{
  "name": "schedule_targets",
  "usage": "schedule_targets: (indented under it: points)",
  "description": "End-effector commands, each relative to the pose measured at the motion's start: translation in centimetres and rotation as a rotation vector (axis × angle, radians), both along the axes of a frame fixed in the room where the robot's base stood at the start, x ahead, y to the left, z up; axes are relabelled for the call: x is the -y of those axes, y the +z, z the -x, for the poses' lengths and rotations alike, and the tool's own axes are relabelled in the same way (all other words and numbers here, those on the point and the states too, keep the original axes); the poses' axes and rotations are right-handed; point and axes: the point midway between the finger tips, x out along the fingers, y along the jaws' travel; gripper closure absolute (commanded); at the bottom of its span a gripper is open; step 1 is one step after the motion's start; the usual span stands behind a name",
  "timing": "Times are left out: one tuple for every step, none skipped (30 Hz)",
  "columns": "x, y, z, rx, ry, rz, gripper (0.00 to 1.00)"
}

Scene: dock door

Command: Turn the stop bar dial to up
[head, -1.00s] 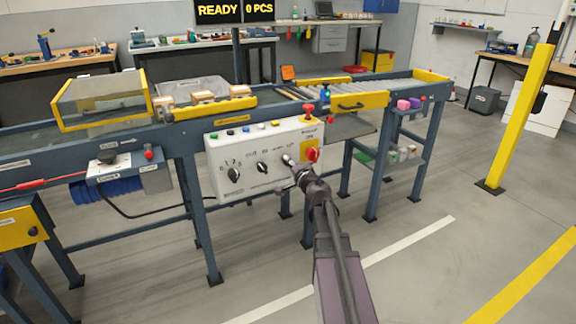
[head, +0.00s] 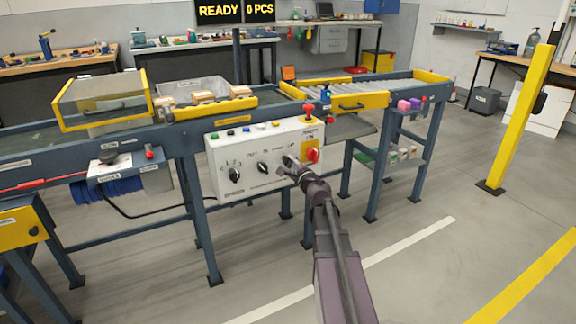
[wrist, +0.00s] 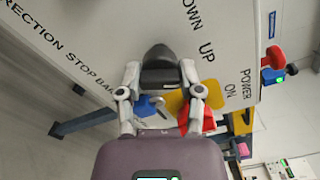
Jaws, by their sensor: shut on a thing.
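The stop bar dial (wrist: 160,58) is a dark knob on the white control panel (head: 221,184). In the wrist view it sits between the fingers of my gripper (wrist: 160,76), which is shut on it. The printed words STOP BAR, DOWN and UP show around it. I cannot tell exactly which word its pointer faces. In the head view my gripper (head: 287,167) is at the panel's right part and partly covers the dial.
Two other black dials (head: 235,174) are left on the panel. A red power switch on a yellow plate (head: 313,155) is close to the right of my gripper. A red button (head: 308,108) stands on top. Open floor lies in front.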

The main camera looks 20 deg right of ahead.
Motion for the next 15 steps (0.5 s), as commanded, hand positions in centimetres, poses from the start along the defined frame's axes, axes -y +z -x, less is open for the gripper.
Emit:
schedule_targets:
  points:
    - [0.4, -0.02, -0.03, -0.001, -0.01, -0.02, 1.0]
    - [0.4, -0.02, -0.03, -0.001, -0.01, -0.033, 1.0]
    - [0.41, -0.03, -0.02, -0.002, -0.011, -0.047, 1.0]
    - [0.42, -0.03, -0.03, -0.003, -0.011, -0.057, 1.0]
    - [0.42, -0.03, -0.02, -0.003, -0.011, -0.066, 1.0]
    - [0.43, -0.04, -0.02, -0.003, -0.011, -0.074, 1.0]
    - [0.43, -0.04, -0.02, -0.003, -0.011, -0.079, 1.0]
    - [0.43, -0.04, -0.01, -0.003, -0.011, -0.083, 1.0]
    - [0.43, -0.04, -0.01, -0.003, -0.011, -0.088, 1.0]
    - [0.43, -0.04, -0.01, -0.003, -0.011, -0.091, 1.0]
    - [0.44, -0.05, -0.01, -0.003, -0.011, -0.093, 1.0]
    - [0.44, -0.05, 0.01, -0.003, -0.011, -0.094, 1.0]
    - [0.44, -0.05, 0.01, -0.003, -0.011, -0.094, 1.0]
    - [0.45, -0.05, 0.01, -0.003, -0.011, -0.095, 1.0]
    - [0.45, -0.05, 0.02, -0.003, -0.011, -0.094, 1.0]
